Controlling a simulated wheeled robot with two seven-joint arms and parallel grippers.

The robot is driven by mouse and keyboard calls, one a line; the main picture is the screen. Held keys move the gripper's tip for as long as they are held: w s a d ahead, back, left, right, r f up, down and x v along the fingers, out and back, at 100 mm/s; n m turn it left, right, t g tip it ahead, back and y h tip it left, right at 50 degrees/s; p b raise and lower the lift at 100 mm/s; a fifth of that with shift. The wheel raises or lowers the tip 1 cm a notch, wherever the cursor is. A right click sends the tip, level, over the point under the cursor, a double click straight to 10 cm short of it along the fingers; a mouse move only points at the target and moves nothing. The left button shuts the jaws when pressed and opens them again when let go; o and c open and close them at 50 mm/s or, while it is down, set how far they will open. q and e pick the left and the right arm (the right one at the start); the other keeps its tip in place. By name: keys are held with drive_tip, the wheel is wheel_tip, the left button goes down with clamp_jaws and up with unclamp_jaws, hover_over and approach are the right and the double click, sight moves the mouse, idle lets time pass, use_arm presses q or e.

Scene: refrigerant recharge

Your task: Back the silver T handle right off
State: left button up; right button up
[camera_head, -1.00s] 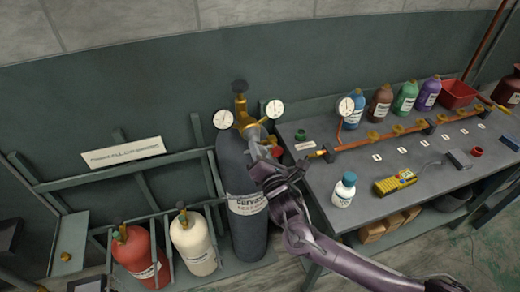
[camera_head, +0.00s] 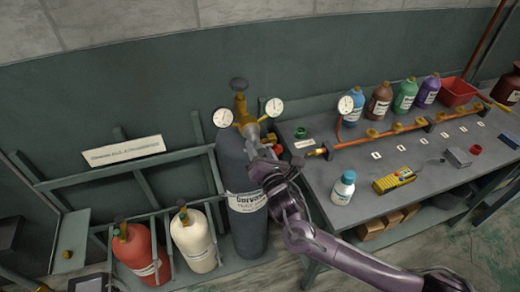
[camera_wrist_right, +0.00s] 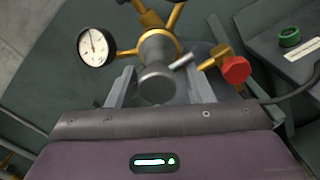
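The silver T handle (camera_wrist_right: 156,84) shows in the right wrist view as a round grey end with a short bar (camera_wrist_right: 182,62) sticking out to its right. It sits on the front of the brass regulator (camera_wrist_right: 159,45); in the head view the regulator (camera_head: 241,116) tops the dark grey cylinder (camera_head: 233,160). My right gripper (camera_wrist_right: 162,88) faces the handle, its fingers apart on either side of it. I see no clear grip on it. In the head view my right gripper (camera_head: 258,152) hides most of the handle. My left gripper is not in view.
Two gauges (camera_head: 223,117) (camera_head: 274,107) flank the regulator. A red knob (camera_wrist_right: 236,69) on a brass valve sits close to the right finger. Red (camera_head: 136,250) and cream (camera_head: 193,240) cylinders stand left. The bench (camera_head: 325,172) at right holds bottles and a yellow meter (camera_head: 394,181).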

sight(261, 154)
drive_tip(key=shift+o, duration=0.2)
drive_tip(key=shift+s+f, duration=0.1)
drive_tip(key=b+v, duration=0.2)
drive_tip(key=v, duration=0.4)
drive_tip(key=shift+s+f, duration=0.1)
drive_tip(key=shift+s, duration=0.25)
drive_tip(key=shift+s+d, duration=0.2)
drive_tip(key=shift+s, duration=0.3)
